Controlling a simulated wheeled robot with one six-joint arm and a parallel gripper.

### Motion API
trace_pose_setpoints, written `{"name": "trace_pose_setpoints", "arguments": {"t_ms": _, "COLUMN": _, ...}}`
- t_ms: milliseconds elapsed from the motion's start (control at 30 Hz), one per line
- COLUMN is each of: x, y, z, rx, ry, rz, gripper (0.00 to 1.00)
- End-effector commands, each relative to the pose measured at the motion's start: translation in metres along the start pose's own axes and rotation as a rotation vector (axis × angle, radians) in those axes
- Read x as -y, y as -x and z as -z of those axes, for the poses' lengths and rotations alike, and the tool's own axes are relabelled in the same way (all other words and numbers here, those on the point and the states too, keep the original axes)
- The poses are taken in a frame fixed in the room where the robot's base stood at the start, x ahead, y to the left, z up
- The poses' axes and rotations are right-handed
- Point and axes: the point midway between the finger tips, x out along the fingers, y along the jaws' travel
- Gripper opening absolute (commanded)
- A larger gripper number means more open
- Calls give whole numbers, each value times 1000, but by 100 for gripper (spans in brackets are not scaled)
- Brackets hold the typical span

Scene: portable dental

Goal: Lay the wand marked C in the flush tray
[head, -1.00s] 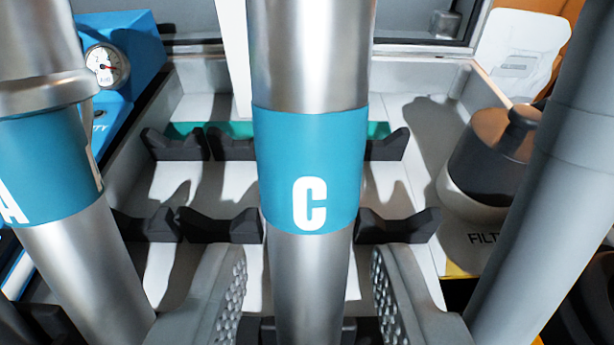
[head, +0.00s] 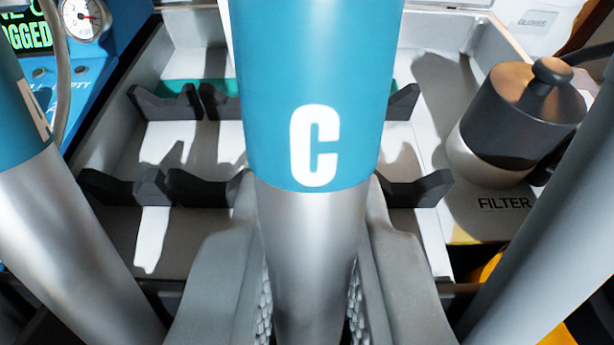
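The wand marked C (head: 310,240) stands upright in the middle of the head view, close to the camera. It is a silver tube with a teal band and a white letter C. My gripper (head: 310,310) has its grey fingers on both sides of the silver part below the band. The textured pads lie close along the tube, and the fingers look shut on it. The wand hides parts of the fingertips. Behind it is a pale tray (head: 435,130) with black notched rests and a green strip; no label naming it as the flush tray is readable.
Another wand with a teal band (head: 70,240) stands at the left. A thick grey tube (head: 550,220) slants up at the right. A canister (head: 515,120) sits by the word FILTER. A blue unit with a gauge (head: 83,17) is at the upper left.

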Motion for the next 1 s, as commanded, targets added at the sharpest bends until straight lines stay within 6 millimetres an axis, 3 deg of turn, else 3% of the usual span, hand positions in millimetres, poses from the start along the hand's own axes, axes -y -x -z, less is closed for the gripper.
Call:
{"name": "trace_pose_setpoints", "arguments": {"t_ms": 200, "x": 0, "y": 0, "z": 3, "rx": 0, "ry": 0, "rz": 0, "gripper": 0}}
{"name": "trace_pose_setpoints", "arguments": {"t_ms": 1000, "x": 0, "y": 0, "z": 48, "rx": -1, "ry": 0, "rz": 0, "gripper": 0}}
